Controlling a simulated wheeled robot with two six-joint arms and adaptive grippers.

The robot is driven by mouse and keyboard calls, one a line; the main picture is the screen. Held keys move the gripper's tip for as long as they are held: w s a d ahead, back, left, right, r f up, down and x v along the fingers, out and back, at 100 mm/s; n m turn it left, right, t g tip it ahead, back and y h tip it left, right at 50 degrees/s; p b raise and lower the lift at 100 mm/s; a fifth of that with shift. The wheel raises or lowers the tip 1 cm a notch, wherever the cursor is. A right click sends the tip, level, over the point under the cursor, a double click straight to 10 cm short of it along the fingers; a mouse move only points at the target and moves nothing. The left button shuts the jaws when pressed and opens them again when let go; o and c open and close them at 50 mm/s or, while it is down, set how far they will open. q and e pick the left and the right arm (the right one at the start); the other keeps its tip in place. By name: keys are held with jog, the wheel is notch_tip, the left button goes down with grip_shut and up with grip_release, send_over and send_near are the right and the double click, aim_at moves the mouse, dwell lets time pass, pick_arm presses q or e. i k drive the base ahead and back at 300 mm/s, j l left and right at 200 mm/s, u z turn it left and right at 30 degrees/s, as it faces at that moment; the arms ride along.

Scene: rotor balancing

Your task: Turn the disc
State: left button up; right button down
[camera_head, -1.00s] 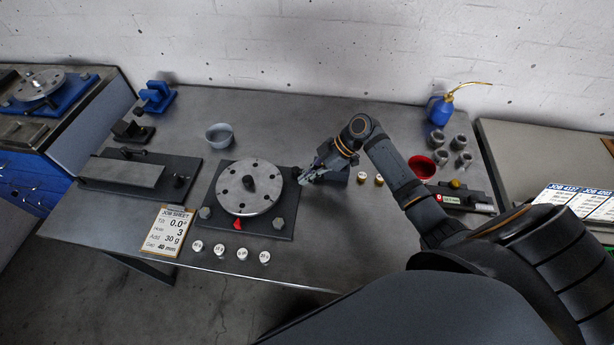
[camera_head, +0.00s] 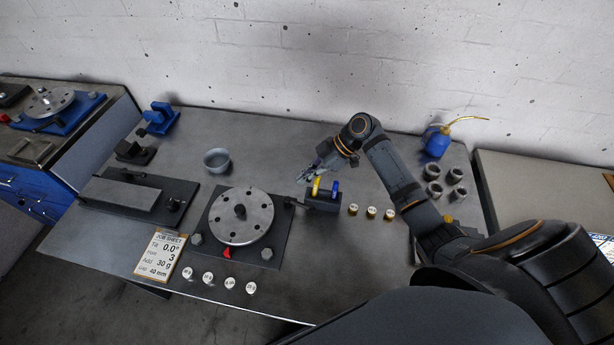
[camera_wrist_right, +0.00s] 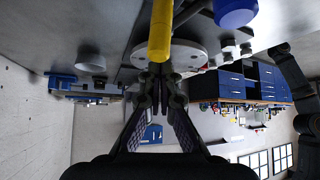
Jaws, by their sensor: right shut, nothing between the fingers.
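The disc (camera_head: 241,214) is a round grey plate with several holes and a dark hub, on a dark base plate (camera_head: 263,243) at the middle of the bench. A red pointer (camera_head: 227,253) sits at its front edge. In the right wrist view part of the disc (camera_wrist_right: 190,53) shows beyond the fingers. My right gripper (camera_head: 302,180) is shut and empty, raised behind and right of the disc, apart from it. In the wrist view its fingertips (camera_wrist_right: 160,72) are together, with a yellow handle in front of them. My left gripper is not in view.
A dark block (camera_head: 322,201) with a yellow and a blue handle stands right of the disc. Brass-coloured weights (camera_head: 371,212) are beside it, white-topped weights (camera_head: 208,277) in front. A job sheet (camera_head: 160,254), a bowl (camera_head: 217,160) and an oil can (camera_head: 437,143) are around.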

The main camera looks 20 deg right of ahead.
aim_at(240, 216)
jog(key=k+j, duration=0.3)
jog(key=k, duration=0.15)
jog(key=k+j, duration=0.25)
jog(key=k, duration=0.25)
jog(key=k+j, duration=0.3)
jog(key=k, duration=0.15)
